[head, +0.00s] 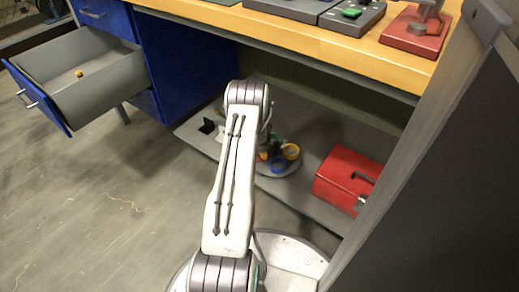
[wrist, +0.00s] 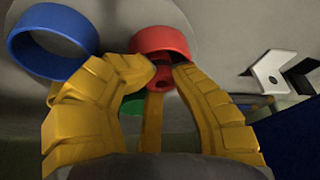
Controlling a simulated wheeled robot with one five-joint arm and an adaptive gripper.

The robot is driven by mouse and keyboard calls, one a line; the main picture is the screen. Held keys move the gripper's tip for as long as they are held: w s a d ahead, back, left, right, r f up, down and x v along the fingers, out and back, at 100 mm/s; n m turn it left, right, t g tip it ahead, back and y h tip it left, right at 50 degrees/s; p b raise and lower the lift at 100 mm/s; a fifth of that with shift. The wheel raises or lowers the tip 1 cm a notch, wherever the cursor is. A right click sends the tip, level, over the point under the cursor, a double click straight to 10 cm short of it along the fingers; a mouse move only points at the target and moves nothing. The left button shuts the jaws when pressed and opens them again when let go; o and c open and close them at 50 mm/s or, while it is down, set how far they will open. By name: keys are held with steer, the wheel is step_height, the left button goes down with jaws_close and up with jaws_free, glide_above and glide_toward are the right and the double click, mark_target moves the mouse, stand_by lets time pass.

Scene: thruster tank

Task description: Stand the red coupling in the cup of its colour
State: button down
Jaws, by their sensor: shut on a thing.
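My gripper (wrist: 163,80) shows its yellow fingers in the wrist view, closed around the small red coupling (wrist: 163,79), which has a hole in its end. The red cup (wrist: 160,40) is right by the fingertips, and the coupling overlaps its lower edge in the picture. I cannot tell whether the coupling is inside the cup or only beside it.
A blue cup (wrist: 50,40) stands left of the red one in the wrist view; a green thing (wrist: 132,108) is partly hidden by a finger. A red toolbox (head: 348,180) lies right. A black-and-white bracket (wrist: 272,73) lies apart. A drawer (head: 80,75) hangs open.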

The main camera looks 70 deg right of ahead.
steer(key=shift+s+a+f, duration=0.15)
steer(key=shift+a+f, duration=0.3)
steer(key=shift+f, duration=0.2)
steer(key=c, duration=1.1)
jaws_free()
steer(key=w+d+v, duration=0.1)
steer(key=v, duration=1.1)
steer(key=shift+s+r, duration=0.45)
steer(key=shift+r, duration=0.1)
